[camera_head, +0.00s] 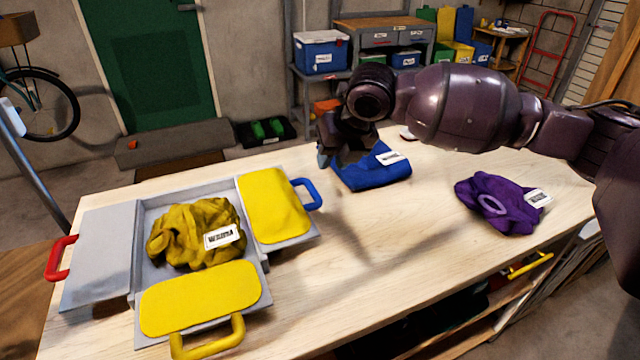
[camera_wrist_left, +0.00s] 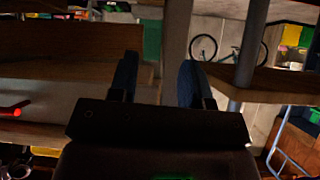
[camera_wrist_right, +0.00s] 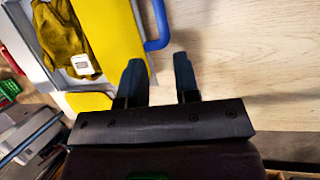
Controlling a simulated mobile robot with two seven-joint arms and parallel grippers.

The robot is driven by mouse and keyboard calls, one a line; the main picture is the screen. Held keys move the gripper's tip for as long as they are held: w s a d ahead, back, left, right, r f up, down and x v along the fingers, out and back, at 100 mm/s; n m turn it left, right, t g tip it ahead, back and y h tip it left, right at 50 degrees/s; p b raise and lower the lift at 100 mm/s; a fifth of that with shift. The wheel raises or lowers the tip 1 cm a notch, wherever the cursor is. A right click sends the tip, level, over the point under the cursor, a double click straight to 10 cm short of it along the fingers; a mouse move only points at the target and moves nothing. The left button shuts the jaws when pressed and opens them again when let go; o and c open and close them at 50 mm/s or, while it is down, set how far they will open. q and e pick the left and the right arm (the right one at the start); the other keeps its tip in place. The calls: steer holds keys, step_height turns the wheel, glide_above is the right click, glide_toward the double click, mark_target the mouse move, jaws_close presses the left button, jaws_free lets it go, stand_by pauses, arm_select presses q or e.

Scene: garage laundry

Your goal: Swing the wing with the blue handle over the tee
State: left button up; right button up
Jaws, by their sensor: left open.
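The mustard tee (camera_head: 195,232) lies crumpled, with a white label, on the grey middle panel of the folding board (camera_head: 150,285). The wing with the blue handle (camera_head: 272,207) has a yellow pad and lies open to the right of the tee. Its blue handle (camera_head: 308,193) points right and also shows in the right wrist view (camera_wrist_right: 161,28). My right gripper (camera_head: 340,150) is open and empty, raised right of and beyond the blue handle in the head view. Its fingertips (camera_wrist_right: 158,68) appear just short of the handle. My left gripper (camera_wrist_left: 158,75) is open and empty, outside the head view.
The red-handled wing (camera_head: 100,255) and yellow-handled wing (camera_head: 200,300) also lie open. A blue cloth (camera_head: 370,175) lies near my right gripper, and a purple cloth (camera_head: 500,203) farther right. Table (camera_head: 350,280) in front of them is clear.

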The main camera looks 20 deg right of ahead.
mark_target(315, 191)
steer(key=shift+n, duration=0.4)
steer(key=b+x, duration=0.2)
steer(key=x, duration=0.9)
steer(key=shift+b, duration=0.35)
jaws_close()
